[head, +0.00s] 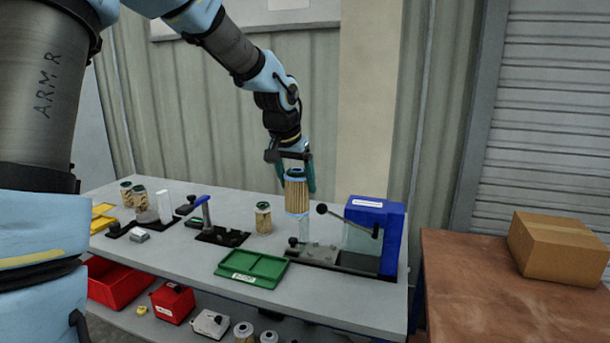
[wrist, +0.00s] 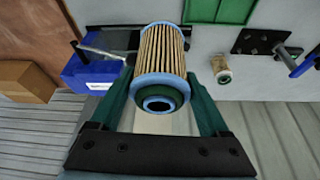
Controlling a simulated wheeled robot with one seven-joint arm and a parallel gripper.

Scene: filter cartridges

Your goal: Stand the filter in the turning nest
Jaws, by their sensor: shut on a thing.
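The filter (head: 297,197) is a tan pleated cartridge with pale blue end caps. My gripper (head: 296,178) is shut on it and holds it about upright in the air. In the wrist view the filter (wrist: 161,52) sits between the green fingers of my gripper (wrist: 160,90), its open-centred end cap facing the camera. Below it in the head view is a clear, pale cylinder (head: 309,229) over a metal base plate (head: 318,256), beside a blue machine (head: 388,256). I cannot tell for certain which part is the turning nest. The filter looks apart from the plate.
A black-knobbed lever (head: 322,209) stands close right of the filter. A green tray (head: 252,266) lies at the front of the grey bench. Another cartridge (head: 263,218) stands to the left, near a dark fixture with a blue handle (head: 203,203). A cardboard box (head: 560,247) is far right.

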